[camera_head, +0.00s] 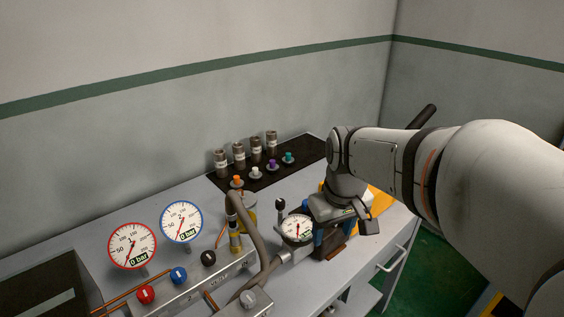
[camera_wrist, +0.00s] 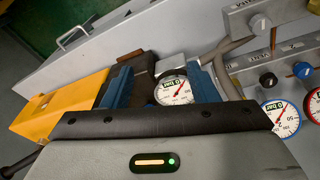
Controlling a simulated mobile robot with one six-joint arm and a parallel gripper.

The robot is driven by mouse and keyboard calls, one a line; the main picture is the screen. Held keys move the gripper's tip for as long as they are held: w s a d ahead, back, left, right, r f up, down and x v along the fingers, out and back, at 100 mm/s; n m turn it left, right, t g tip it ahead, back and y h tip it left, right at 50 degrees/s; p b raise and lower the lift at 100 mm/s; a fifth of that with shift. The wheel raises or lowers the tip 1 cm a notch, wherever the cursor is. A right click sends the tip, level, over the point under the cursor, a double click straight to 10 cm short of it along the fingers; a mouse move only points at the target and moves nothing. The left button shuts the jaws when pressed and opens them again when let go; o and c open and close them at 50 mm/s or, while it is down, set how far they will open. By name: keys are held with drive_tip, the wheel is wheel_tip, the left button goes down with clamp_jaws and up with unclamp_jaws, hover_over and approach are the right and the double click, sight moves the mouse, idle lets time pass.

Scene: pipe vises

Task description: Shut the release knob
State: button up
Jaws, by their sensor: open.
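My gripper (camera_head: 332,229) is open and points down over the right part of the bench, beside a small white dial gauge (camera_head: 298,227). In the wrist view its blue fingers (camera_wrist: 162,84) stand apart, with the gauge (camera_wrist: 174,90) by the right one. A grey knob (camera_head: 248,298) sits on a small block at the front; it also shows in the wrist view (camera_wrist: 260,22). Red (camera_head: 145,294), blue (camera_head: 179,275) and black (camera_head: 208,257) knobs sit on a metal manifold.
Red-rimmed (camera_head: 132,246) and blue-rimmed (camera_head: 181,222) gauges, both marked 0 bar, stand behind the manifold. A thick grey hose (camera_head: 269,254) curves between manifold and gripper. Several metal cylinders and coloured fittings stand on a black mat (camera_head: 225,184). A yellow piece (camera_wrist: 62,104) lies beside the gripper.

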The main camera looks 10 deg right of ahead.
drive_tip(key=w+n, duration=0.2)
drive_tip(key=w, duration=0.4)
drive_tip(key=w+n+g+p, duration=0.1)
drive_tip(key=w+n, duration=0.1)
drive_tip(key=w, duration=0.5)
drive_tip(key=w+n+p, duration=0.1)
drive_tip(key=w+n, duration=0.1)
drive_tip(key=w, duration=0.5)
drive_tip(key=shift+w+a+f+g, duration=0.1)
drive_tip(key=shift+a+f+g, duration=0.1)
drive_tip(key=shift+f+g, duration=0.2)
drive_tip(key=shift+w+f, duration=0.15)
drive_tip(key=shift+w, duration=0.15)
wheel_tip(320, 180, down, 8)
drive_tip(key=shift+r+p, duration=0.15)
drive_tip(key=shift+p, duration=0.2)
